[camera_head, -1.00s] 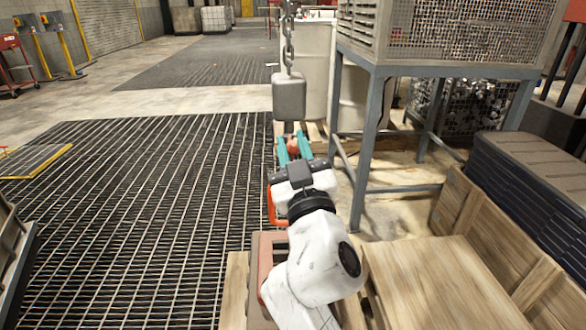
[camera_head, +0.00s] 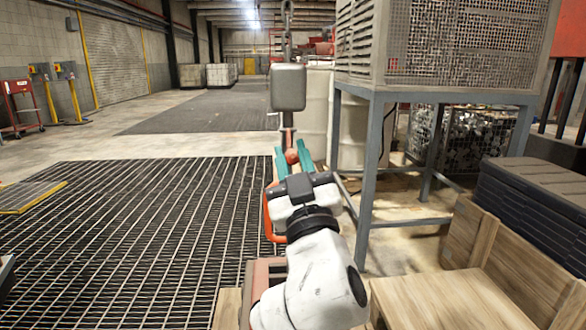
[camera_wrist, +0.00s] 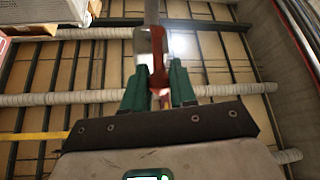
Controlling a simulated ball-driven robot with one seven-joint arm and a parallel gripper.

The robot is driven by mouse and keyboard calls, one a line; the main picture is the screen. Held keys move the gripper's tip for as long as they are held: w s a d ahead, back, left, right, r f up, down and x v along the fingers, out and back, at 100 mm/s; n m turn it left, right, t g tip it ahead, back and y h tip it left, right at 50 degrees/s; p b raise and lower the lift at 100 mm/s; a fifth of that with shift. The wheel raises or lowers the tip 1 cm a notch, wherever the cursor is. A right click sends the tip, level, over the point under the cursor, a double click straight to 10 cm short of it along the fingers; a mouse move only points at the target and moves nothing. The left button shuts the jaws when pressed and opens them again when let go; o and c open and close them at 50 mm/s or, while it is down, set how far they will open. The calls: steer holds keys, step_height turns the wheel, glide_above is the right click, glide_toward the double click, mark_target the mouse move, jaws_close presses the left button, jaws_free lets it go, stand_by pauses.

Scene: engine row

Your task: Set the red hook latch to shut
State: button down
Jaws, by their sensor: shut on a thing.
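A grey hook block (camera_head: 288,88) hangs from a chain in the head view. Below it is a dark shank, with a small red part, the hook latch (camera_head: 291,156), at the teal fingers. In the wrist view the red latch (camera_wrist: 158,76) shows beside the pale metal of the hook (camera_wrist: 143,45). My gripper (camera_head: 292,153) points up and away from me, its two teal fingers shut on the red latch. The wrist view shows the fingers (camera_wrist: 159,85) on either side of its lower end. Whether the latch closes the hook's mouth I cannot tell.
A mesh cage on a grey steel stand (camera_head: 374,90) is close on the right, with a pale drum (camera_head: 318,110) behind the hook. A wooden crate (camera_head: 440,300) and stacked dark lids (camera_head: 530,200) are at lower right.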

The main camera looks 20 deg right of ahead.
steer(key=shift+w+d+f+b, duration=0.1)
steer(key=shift+w+f+b, duration=0.25)
steer(key=shift+f+b, duration=0.4)
steer(key=shift+w+d+f+b, duration=0.1)
steer(key=shift+w+f+b, duration=0.3)
steer(key=shift+f+b, duration=0.25)
steer(key=shift+w+d+f+b, duration=0.1)
steer(key=shift+w+f+b, duration=0.25)
steer(key=shift+f+b, duration=0.4)
steer(key=shift+w+f, duration=0.1)
steer(key=c, duration=1)
jaws_free()
steer(key=v, duration=1)
steer(key=shift+s, duration=0.45)
